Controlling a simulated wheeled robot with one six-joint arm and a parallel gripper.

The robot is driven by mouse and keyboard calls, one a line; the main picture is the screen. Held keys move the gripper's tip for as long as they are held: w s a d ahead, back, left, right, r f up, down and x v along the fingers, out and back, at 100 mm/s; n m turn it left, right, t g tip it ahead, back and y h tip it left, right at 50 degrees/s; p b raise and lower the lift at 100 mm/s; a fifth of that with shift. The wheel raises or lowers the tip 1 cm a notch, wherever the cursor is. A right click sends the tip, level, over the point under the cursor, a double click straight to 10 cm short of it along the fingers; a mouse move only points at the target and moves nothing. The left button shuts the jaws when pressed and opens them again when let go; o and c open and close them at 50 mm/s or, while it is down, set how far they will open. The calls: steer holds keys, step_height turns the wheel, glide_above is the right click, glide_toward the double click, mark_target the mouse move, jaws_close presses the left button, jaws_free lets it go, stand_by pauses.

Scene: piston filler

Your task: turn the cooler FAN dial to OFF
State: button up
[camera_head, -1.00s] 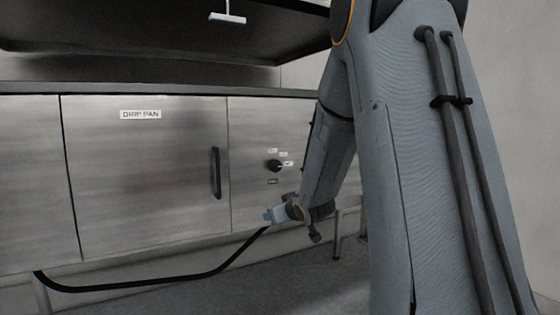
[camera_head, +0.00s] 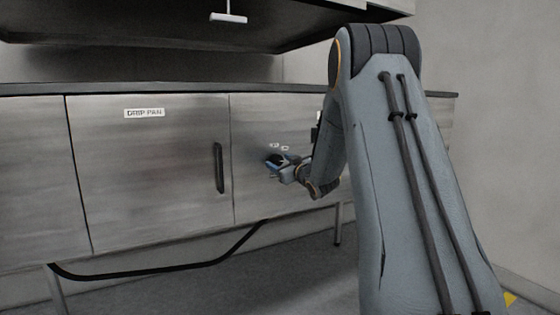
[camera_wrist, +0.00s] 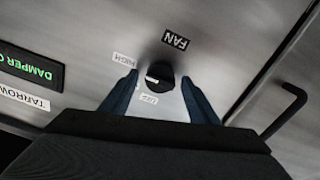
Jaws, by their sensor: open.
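The FAN dial (camera_wrist: 158,76) is a black round knob on a steel panel. In the wrist view a pale pointer mark on it faces the left, and a FAN label (camera_wrist: 175,40) sits beside it. A HIGH label (camera_wrist: 124,60) and another small label (camera_wrist: 148,98), hard to read, lie around the knob. My gripper (camera_wrist: 160,82) is open, with one blue finger on each side of the knob; contact is not clear. In the head view my gripper (camera_head: 274,164) is at the panel and mostly hides the dial.
A cabinet door marked DRIP PAN (camera_head: 144,113) has a black vertical handle (camera_head: 219,168) left of my gripper. The wrist view shows a lit DAMPER display (camera_wrist: 30,67) and a black handle (camera_wrist: 285,112). A black hose (camera_head: 150,270) hangs below the cabinet.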

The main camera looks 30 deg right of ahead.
steer(key=shift+w, duration=0.25)
steer(key=c, duration=1)
steer(key=shift+c, duration=0.2)
